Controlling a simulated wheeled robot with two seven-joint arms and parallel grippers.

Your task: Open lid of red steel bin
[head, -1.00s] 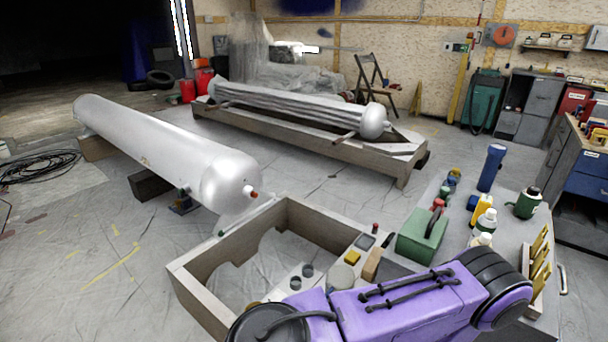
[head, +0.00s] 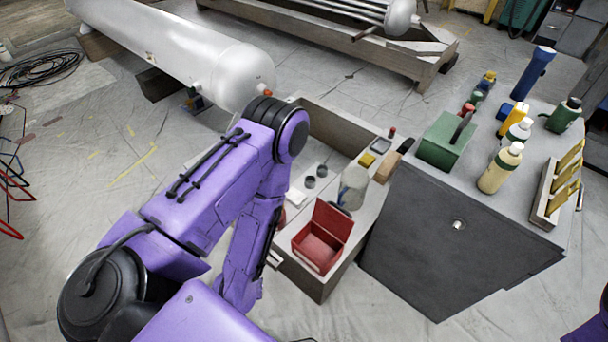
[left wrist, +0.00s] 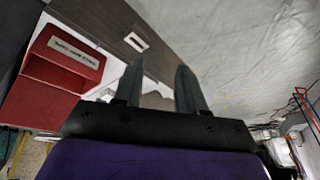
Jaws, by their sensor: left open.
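In the left wrist view the red bin (left wrist: 60,68) is at the left, with a pale label on one face. My left gripper (left wrist: 160,88) is open and empty, its two fingers apart, to the right of the bin in that view. In the head view my purple left arm hides this gripper, just left of the bin. My right gripper is out of view.
The grey cabinet (head: 440,240) right of the bin carries a green box (head: 443,145), bottles (head: 500,168) and a blue flashlight (head: 532,72). A jug (head: 352,188) stands just behind the bin. A silver tank (head: 180,55) lies behind. Floor at the left is mostly clear.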

